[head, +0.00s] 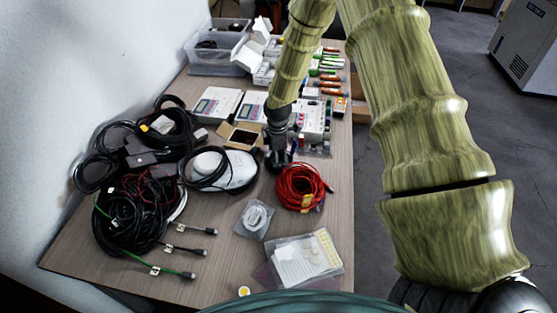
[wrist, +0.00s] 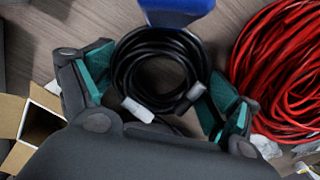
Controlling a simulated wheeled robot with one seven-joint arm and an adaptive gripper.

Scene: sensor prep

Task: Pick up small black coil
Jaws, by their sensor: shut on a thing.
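The small black coil (wrist: 126,72) shows in the wrist view as a loop of black cable with pale and dark connector ends at its lower side. My gripper (wrist: 162,84) has its teal-padded fingers on either side of the coil and is shut on it. In the head view my gripper (head: 278,158) points down over the table, between the white round device and the red cable coil. There the small coil is hard to tell apart from the dark gripper. I cannot tell whether the coil is clear of the table.
A red cable coil (head: 300,187) lies close on the right; it also shows in the wrist view (wrist: 285,70). An open cardboard box (head: 240,136) and a white device (head: 240,172) are on the left. Larger black cables (head: 130,215) crowd the table's left side.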

